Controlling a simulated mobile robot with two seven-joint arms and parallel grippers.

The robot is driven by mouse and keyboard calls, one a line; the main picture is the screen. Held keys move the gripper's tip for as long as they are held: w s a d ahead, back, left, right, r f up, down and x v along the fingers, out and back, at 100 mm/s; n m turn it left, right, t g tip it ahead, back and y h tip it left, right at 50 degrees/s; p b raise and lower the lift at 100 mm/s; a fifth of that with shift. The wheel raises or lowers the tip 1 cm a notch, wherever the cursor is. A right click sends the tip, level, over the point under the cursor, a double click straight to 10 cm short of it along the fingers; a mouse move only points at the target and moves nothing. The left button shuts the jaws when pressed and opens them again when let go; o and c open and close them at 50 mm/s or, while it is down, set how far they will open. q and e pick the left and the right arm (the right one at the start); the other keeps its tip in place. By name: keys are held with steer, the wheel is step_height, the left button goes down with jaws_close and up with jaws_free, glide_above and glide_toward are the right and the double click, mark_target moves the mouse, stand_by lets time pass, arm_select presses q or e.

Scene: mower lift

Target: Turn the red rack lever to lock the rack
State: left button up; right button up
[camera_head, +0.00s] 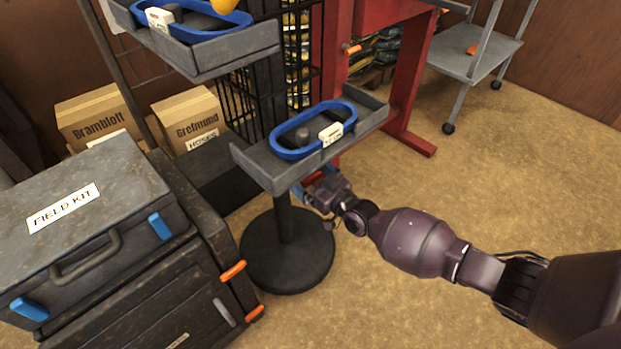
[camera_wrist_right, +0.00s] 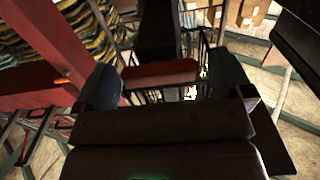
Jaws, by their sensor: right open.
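The red rack lever (camera_wrist_right: 160,74) shows in the right wrist view as a short red bar between the two fingers of my right gripper (camera_wrist_right: 166,84). The fingers are spread apart, one on each side of it, and I cannot tell whether either touches it. In the head view my right gripper (camera_head: 315,184) reaches in from the right, just below the front edge of the lower grey tray (camera_head: 264,172). A bit of red shows there under the tray, and the rest of the lever is hidden. My left gripper is not in view.
The lower tray holds a blue ring (camera_head: 283,126) and stands above a round black base (camera_head: 287,262). An upper grey tray (camera_head: 215,60) is at the back. A field kit case (camera_head: 130,205) stands at left, a red frame (camera_head: 405,85) behind. The right floor is clear.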

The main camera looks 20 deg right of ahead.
steer(key=shift+w+a, duration=0.1)
steer(key=shift+w, duration=0.1)
steer(key=c, duration=0.9)
